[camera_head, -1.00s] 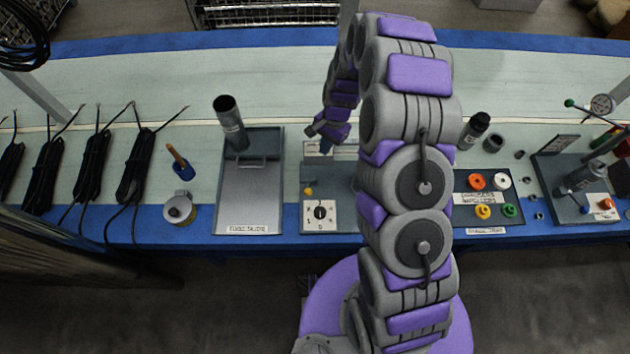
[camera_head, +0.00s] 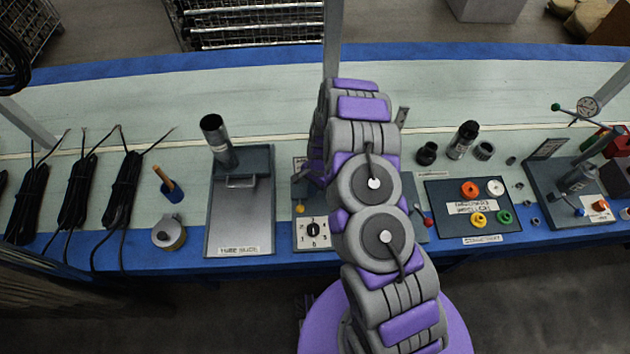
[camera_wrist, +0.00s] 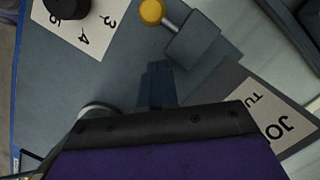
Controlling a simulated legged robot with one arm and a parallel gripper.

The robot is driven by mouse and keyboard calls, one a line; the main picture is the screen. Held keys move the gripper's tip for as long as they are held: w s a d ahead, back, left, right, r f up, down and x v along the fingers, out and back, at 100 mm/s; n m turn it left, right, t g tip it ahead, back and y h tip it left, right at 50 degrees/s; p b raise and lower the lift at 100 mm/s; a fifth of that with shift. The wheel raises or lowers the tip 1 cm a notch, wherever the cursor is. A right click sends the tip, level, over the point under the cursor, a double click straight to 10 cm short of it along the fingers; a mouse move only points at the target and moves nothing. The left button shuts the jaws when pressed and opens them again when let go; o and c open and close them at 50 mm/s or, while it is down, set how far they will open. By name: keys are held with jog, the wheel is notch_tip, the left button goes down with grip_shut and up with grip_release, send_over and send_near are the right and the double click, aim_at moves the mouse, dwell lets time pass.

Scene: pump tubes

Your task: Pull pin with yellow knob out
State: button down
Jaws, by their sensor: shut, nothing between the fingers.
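The yellow knob (camera_head: 299,208) sits at the left front of a grey fixture, just behind the white number dial (camera_head: 312,232). In the wrist view, the yellow knob (camera_wrist: 152,12) is at the top, on a short metal pin that enters a grey block (camera_wrist: 200,42). My gripper (camera_wrist: 158,72) is shut and empty, over the grey plate. In the picture it lies below the knob and block, apart from the knob. In the head view my arm hides most of the fixture, and the fingertips are not clear.
A tube slide plate (camera_head: 240,215) with an upright dark tube stands left of the fixture. A tray with coloured rings (camera_head: 475,210) is to the right. In the wrist view a printed label (camera_wrist: 245,112) lies right of the fingers. The table behind is mostly clear.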

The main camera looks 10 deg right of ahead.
aim_at(306, 207)
jog(key=shift+s+a+f+b, duration=0.2)
jog(key=shift+s+a+f, duration=0.1)
jog(key=shift+s+a, duration=0.3)
jog(key=shift+s+a+f+b, duration=0.15)
jog(key=shift+s+a+f, duration=0.1)
jog(key=shift+s+a, duration=0.3)
jog(key=shift+s+f, duration=0.1)
jog(key=shift+s, duration=0.15)
